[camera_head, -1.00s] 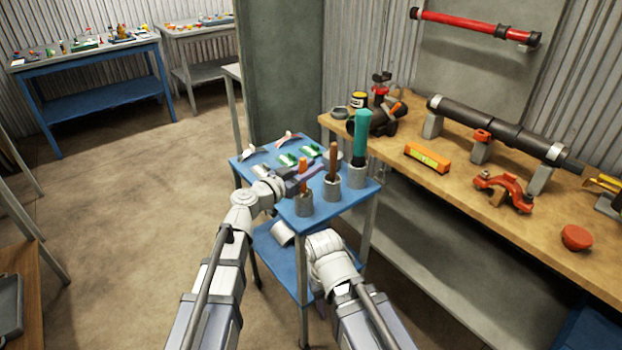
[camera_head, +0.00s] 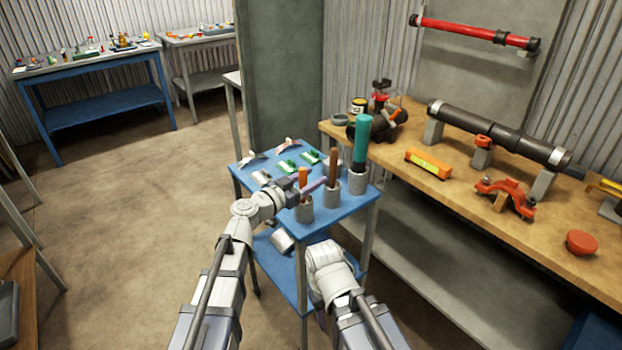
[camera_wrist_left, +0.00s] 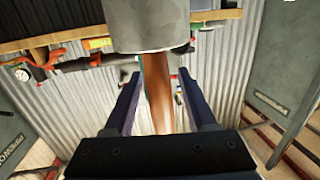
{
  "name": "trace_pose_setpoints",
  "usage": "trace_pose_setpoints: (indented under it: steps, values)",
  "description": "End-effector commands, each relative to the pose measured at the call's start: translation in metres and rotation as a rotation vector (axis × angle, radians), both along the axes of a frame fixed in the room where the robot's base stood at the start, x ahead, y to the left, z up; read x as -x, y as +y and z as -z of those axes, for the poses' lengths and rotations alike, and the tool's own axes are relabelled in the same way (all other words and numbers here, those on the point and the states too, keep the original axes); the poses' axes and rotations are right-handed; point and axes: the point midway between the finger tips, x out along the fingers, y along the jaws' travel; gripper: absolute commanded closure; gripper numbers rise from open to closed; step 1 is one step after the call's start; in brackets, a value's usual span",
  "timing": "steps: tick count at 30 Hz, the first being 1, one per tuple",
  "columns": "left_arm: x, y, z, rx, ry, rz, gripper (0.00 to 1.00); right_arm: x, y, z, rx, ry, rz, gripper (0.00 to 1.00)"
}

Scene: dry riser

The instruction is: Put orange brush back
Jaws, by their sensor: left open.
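The orange brush (camera_head: 303,177) shows as an orange handle standing up above the nearest grey cup (camera_head: 304,208) on the blue cart. My left gripper (camera_head: 317,186) is open at handle height; its near finger crosses in front of the orange handle's lower part. In the left wrist view, an orange-brown handle (camera_wrist_left: 162,100) lies between the open fingers (camera_wrist_left: 159,80), with a grey cup (camera_wrist_left: 155,25) above it in the picture. I cannot tell for certain which brush that handle belongs to. My right arm is folded low; its gripper is not visible.
Beside it, a brown-handled brush (camera_head: 332,165) and a teal brush (camera_head: 362,140) stand in their own grey cups. Small parts lie on the cart's (camera_head: 342,212) far side. A wooden bench (camera_head: 455,178) with pipe and tools runs along the right.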

Motion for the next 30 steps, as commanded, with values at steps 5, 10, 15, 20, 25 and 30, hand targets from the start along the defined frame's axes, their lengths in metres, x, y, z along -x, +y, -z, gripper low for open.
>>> trace_pose_setpoints:
  steps: [5, 10, 15, 20, 25, 30]
  values:
    - [0.006, 0.005, -0.004, 0.000, 0.000, -0.001, 0.43, 0.000, 0.000, -0.004, 0.000, 0.000, 0.000, 0.53]
    - [0.031, 0.028, -0.006, 0.000, 0.000, -0.003, 0.43, 0.000, 0.000, -0.006, 0.000, 0.000, 0.000, 0.53]
    - [0.056, 0.053, -0.008, 0.000, 0.000, -0.004, 0.43, 0.000, 0.000, -0.008, 0.000, 0.000, 0.000, 0.53]
    - [0.074, 0.070, -0.009, 0.000, 0.000, -0.002, 0.43, 0.000, 0.000, -0.009, 0.000, 0.000, 0.000, 0.53]
    - [0.083, 0.081, -0.010, 0.000, 0.000, -0.001, 0.43, 0.000, 0.000, -0.010, 0.000, 0.000, 0.000, 0.53]
    - [0.086, 0.084, -0.010, 0.000, 0.000, 0.000, 0.43, 0.000, 0.000, -0.010, 0.000, 0.000, 0.000, 0.53]
